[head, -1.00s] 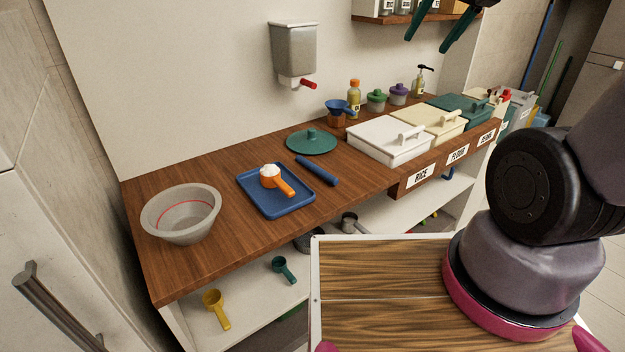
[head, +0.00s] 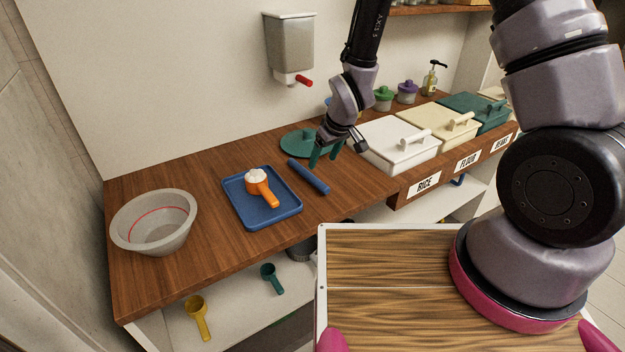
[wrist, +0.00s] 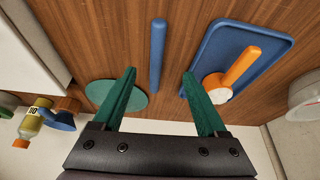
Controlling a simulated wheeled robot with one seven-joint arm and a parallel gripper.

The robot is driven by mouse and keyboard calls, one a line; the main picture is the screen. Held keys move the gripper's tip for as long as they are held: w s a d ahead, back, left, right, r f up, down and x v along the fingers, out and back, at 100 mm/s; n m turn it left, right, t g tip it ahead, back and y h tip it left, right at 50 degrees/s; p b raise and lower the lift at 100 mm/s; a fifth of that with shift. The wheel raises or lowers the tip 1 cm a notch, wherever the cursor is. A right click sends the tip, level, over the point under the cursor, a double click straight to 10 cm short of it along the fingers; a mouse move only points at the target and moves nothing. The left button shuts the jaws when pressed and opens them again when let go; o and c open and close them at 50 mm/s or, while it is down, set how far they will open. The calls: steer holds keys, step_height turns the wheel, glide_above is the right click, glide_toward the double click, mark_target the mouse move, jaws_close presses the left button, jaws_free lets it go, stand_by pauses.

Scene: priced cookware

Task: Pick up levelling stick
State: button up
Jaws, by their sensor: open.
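The levelling stick (head: 308,176) is a blue rod lying on the wooden counter, between the blue tray and the green lid. In the wrist view the stick (wrist: 157,55) lies beyond my fingertips, between the lines of the two fingers. My gripper (head: 327,153) has green fingers and is open and empty, above the counter near the lid and the far end of the stick. In the wrist view my gripper (wrist: 160,76) has its fingers spread on either side of the stick, which appears below them and apart from them.
A blue tray (head: 282,214) holds an orange scoop (head: 265,190) heaped with white stuff. A green lid (head: 298,143) lies behind the stick. A grey bowl (head: 122,230) stands at left. A white-lidded rice bin (head: 390,142) stands right of my gripper. A dispenser (head: 291,42) hangs above.

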mark_target(315, 177)
steer(key=x, duration=0.5)
steer(key=shift+s, duration=0.1)
steer(key=x, duration=0.5)
steer(key=shift+w+d+f, duration=0.15)
steer(key=shift+w+f, duration=0.05)
steer(key=shift+w, duration=0.2)
jaws_close()
